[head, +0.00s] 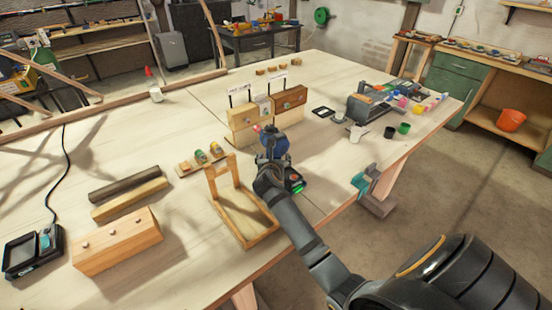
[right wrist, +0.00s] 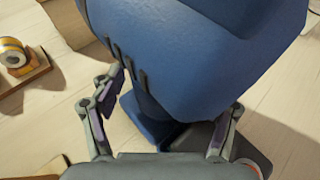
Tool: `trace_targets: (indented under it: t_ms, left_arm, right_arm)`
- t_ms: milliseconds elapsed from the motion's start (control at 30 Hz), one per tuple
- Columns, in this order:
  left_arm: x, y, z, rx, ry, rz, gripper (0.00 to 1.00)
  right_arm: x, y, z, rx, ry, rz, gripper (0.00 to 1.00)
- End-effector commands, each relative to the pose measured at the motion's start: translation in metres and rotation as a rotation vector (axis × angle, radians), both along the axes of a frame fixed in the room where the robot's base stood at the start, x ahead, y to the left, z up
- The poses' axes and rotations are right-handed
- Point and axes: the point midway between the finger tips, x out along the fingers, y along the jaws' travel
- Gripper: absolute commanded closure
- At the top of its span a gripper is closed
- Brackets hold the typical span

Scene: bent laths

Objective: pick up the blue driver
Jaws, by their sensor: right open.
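The blue driver (head: 275,144) stands near the middle of the table, behind my right gripper (head: 270,165). In the right wrist view the driver's blue body (right wrist: 190,50) fills the top middle, very close, with its handle and foot reaching down between the fingers. The fingers of my right gripper (right wrist: 177,95) are spread apart, one on each side of the driver. I cannot tell whether either finger touches it. The driver's lower part is partly hidden by my gripper in the head view. My left gripper is not in view.
A wooden frame (head: 247,232) stands just left of my right arm. Wooden blocks (head: 290,98) stand behind the driver. Rolls of tape on a wooden rack (head: 199,158) sit to its left. A dark box with a green light (head: 297,187) is close by.

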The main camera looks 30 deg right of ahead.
Motion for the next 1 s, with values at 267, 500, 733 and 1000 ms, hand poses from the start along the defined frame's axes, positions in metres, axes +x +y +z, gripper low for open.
trace_targets:
  t_ms: [267, 500, 733, 1000]
  left_arm:
    - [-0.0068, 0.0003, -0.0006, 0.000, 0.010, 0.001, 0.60]
    - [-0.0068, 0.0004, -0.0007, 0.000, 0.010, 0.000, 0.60]
    - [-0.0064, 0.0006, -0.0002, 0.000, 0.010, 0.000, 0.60]
    - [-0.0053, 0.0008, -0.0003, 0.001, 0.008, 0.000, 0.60]
  right_arm:
    - [-0.0003, 0.0004, 0.0000, 0.000, 0.000, 0.000, 0.53]
    - [-0.0004, 0.0004, -0.0001, -0.001, 0.001, 0.000, 0.86]
    - [0.0007, 0.0003, 0.0037, -0.004, -0.006, 0.002, 1.00]
    - [0.0007, 0.0001, 0.0061, -0.004, -0.006, 0.001, 1.00]
